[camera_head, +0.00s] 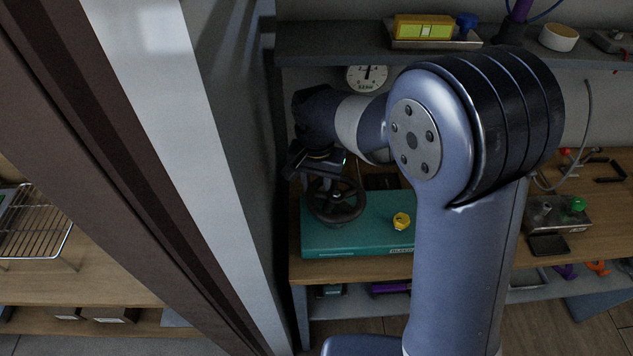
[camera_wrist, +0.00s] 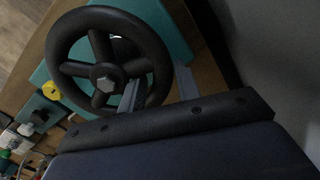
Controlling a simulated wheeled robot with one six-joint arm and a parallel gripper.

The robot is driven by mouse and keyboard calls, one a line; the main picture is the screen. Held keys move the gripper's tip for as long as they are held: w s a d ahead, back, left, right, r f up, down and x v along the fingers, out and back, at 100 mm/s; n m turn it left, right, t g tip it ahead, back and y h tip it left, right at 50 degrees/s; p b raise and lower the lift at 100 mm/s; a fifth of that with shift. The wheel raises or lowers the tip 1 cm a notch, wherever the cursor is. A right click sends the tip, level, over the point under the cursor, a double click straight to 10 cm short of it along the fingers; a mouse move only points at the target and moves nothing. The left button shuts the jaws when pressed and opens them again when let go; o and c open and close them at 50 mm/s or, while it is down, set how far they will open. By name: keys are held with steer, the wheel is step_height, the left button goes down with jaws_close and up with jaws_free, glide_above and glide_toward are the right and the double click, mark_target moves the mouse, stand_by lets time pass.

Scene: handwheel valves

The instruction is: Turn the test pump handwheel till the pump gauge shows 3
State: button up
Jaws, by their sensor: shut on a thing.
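The dark handwheel (camera_head: 338,219) stands on a teal box (camera_head: 370,243) on the wooden bench. In the wrist view the black spoked handwheel (camera_wrist: 71,34) fills the upper left, with a hex nut at its hub. My gripper (camera_head: 325,178) is at the far side of the wheel. In the wrist view its two grey fingers (camera_wrist: 158,88) stand on either side of the rim and are shut on it. A round white gauge (camera_head: 366,78) hangs behind, its dark needle pointing nearly straight up. Its numbers are too small to read surely.
A yellow knob (camera_head: 402,221) sits on the teal box right of the wheel. A shelf (camera_head: 330,40) runs above. A pale post (camera_head: 200,110) and dark wall stand close at the left. A metal block with a green knob (camera_head: 578,204) is at the right.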

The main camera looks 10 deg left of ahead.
steer(key=o, duration=0.5)
steer(key=shift+f, duration=0.15)
step_height(320, 180, up, 7)
steer(key=p, duration=0.4)
steer(key=shift+w+p, duration=0.15)
steer(key=shift+p, duration=0.2)
step_height(320, 180, up, 11)
steer(key=shift+r+b, duration=0.1)
steer(key=shift+b, duration=0.8)
step_height(320, 180, down, 15)
steer(key=shift+f+b, duration=0.1)
steer(key=shift+b, duration=0.25)
